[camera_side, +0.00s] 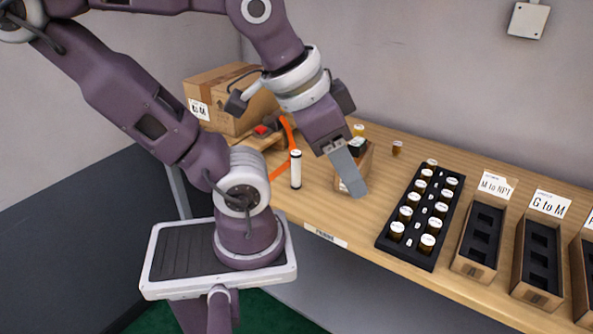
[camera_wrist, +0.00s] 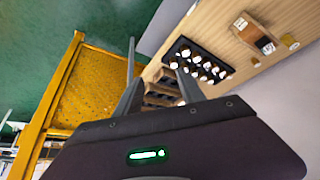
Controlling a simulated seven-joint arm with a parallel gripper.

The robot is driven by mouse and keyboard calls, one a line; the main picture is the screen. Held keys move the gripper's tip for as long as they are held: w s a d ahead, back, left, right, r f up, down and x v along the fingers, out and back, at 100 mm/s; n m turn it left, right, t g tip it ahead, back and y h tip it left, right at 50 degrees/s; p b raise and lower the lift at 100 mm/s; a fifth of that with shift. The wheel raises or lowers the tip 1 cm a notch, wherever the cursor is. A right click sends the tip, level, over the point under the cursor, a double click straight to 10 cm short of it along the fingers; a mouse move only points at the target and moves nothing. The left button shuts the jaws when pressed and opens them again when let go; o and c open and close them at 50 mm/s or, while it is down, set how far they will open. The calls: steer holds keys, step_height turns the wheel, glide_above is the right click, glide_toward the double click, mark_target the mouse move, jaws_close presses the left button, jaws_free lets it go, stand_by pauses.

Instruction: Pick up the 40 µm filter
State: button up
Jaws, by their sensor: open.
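A black tray (camera_side: 384,243) on the wooden bench holds two rows of small brown bottle-like pieces with white tops (camera_side: 428,242). Small white number tags sit between the rows, too small to read. I cannot tell which piece, if any, is the 40 µm filter. The tray also shows in the wrist view (camera_wrist: 222,63). My gripper (camera_side: 357,190) hangs in front of a small wooden box, left of the tray, its grey fingers pointing down and slightly right. In the wrist view my gripper (camera_wrist: 156,55) has its fingers apart with nothing between them.
A small open wooden box (camera_side: 366,164) is partly hidden behind my fingers. A white cylinder (camera_side: 296,170) stands left of it. Cardboard trays (camera_side: 481,274) labelled "M to NPT" and "G to M" (camera_side: 537,292) are at right. A cardboard carton (camera_side: 232,97) stands behind. A yellow frame (camera_wrist: 85,90) shows in the wrist view.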

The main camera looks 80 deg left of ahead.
steer(key=shift+o, duration=0.7)
